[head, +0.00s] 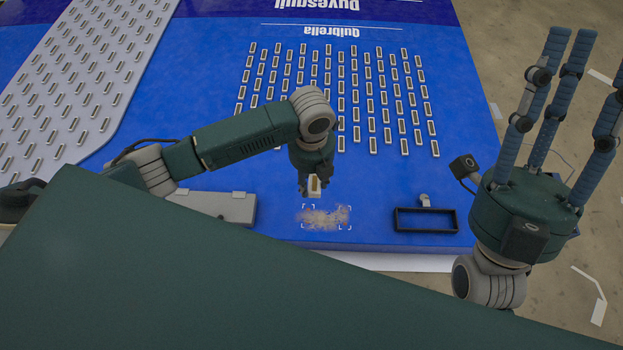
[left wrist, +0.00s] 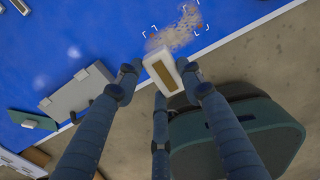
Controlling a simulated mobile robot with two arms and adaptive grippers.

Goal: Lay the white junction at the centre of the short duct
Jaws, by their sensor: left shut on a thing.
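My left gripper (head: 312,184) is shut on a small white block with a tan rectangular face (head: 315,187), held above the blue panel (head: 210,165). In the left wrist view the white block (left wrist: 163,73) sits between the fingertips of my left gripper (left wrist: 161,84). It resembles the small modules in rows; I see no separate white junction. No short duct can be clearly identified. Just below the block in the head view is a patch of brownish debris (head: 326,216) inside white corner marks. My right gripper (head: 588,62) is open and empty, fingers pointing up, off the panel's right side.
A grey box (head: 214,207) lies left of the debris patch and a black rectangular frame (head: 425,220) lies right of it. Rows of small white modules (head: 372,146) cover the panel behind, with more on a light sheet (head: 75,80) at left. The panel's front edge is close by.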

